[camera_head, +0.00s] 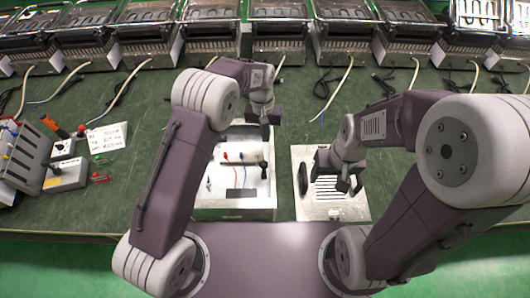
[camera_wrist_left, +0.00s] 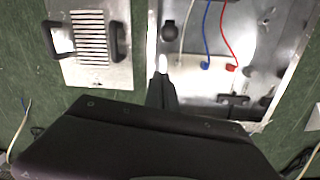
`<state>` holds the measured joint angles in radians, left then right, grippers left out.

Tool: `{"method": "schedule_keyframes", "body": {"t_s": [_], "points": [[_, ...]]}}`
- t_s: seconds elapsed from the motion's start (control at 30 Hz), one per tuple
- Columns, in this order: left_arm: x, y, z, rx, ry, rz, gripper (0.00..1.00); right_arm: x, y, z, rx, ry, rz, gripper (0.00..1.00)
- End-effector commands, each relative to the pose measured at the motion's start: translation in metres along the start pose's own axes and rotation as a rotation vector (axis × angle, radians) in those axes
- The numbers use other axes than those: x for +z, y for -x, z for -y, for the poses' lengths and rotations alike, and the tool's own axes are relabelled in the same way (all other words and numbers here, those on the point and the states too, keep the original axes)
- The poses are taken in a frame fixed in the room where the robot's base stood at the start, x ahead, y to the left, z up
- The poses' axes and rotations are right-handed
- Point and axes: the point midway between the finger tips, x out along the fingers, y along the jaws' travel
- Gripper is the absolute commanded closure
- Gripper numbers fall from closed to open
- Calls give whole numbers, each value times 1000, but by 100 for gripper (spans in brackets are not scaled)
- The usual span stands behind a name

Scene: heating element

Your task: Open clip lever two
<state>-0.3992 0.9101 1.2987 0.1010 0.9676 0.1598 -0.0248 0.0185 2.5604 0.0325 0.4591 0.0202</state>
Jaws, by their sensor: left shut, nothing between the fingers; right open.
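An open metal box (camera_head: 236,204) with red and blue wires stands on the table; the left wrist view shows its inside (camera_wrist_left: 190,70). My left gripper (camera_head: 265,128) is shut and empty, over the far right part of the box in the head view. In the left wrist view its closed fingertips (camera_wrist_left: 161,82) overlap the box's side wall, close to a small bright spot; I cannot tell whether they touch. I cannot make out clip lever two for sure. My right gripper (camera_head: 348,186) is open above a slotted metal panel (camera_head: 310,208).
The slotted panel with two dark handles (camera_wrist_left: 92,75) lies beside the box. Several metal appliances (camera_head: 278,30) with cables line the back.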

Motion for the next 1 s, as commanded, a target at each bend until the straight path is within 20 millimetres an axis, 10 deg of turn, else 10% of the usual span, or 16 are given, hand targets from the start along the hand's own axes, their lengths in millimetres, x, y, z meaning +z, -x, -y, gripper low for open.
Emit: {"method": "schedule_keyframes", "body": {"t_s": [0.37,1.0], "points": [[2,-82,0,-1,0,5,100,-1,8,0,0,0,0,39],[39,-71,0,0,0,1,100,-3,23,0,0,0,0,39]]}}
